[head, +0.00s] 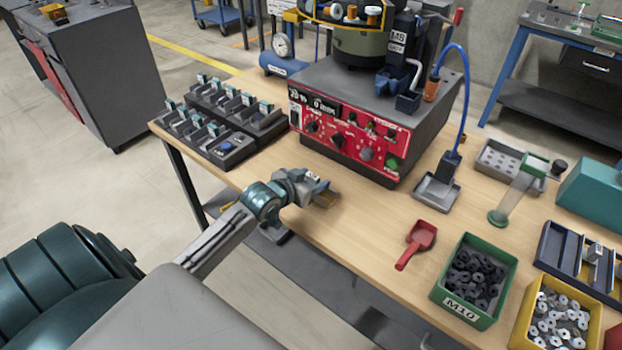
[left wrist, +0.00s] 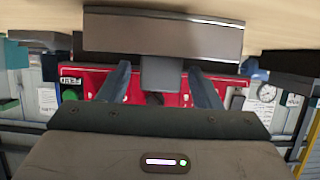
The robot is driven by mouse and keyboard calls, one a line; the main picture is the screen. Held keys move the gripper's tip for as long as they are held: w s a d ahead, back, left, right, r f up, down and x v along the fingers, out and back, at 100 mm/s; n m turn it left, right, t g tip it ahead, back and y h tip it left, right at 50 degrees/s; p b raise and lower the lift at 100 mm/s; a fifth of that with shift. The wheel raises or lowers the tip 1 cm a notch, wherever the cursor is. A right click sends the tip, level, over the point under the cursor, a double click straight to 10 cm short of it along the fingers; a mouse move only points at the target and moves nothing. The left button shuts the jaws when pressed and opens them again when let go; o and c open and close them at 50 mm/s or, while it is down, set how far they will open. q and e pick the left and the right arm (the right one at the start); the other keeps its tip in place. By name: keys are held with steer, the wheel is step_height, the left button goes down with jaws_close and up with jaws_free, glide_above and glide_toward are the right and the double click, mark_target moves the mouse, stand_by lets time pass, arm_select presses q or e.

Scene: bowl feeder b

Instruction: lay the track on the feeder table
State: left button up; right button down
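My left gripper (head: 312,187) is over the front edge of the wooden feeder table (head: 375,225), in front of the red control panel. In the left wrist view, its two blue-grey fingers (left wrist: 160,65) stand either side of a short grey stem. The stem joins a broad dark bar, which I take for the track (left wrist: 163,32). In the head view, only a small grey and tan piece shows at the fingertips. My right gripper is in neither view.
The feeder's grey control box (head: 350,125) stands behind the gripper. Black trays (head: 235,145) are to its left. A red scoop (head: 416,243), a green bin of dark parts (head: 474,280) and a yellow bin (head: 555,318) are to the right. Bare wood lies between gripper and scoop.

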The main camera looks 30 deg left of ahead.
arm_select(q)
steer(key=shift+r, duration=0.1)
steer(key=v, duration=0.7)
steer(key=p+v, duration=0.1)
steer(key=v, duration=0.4)
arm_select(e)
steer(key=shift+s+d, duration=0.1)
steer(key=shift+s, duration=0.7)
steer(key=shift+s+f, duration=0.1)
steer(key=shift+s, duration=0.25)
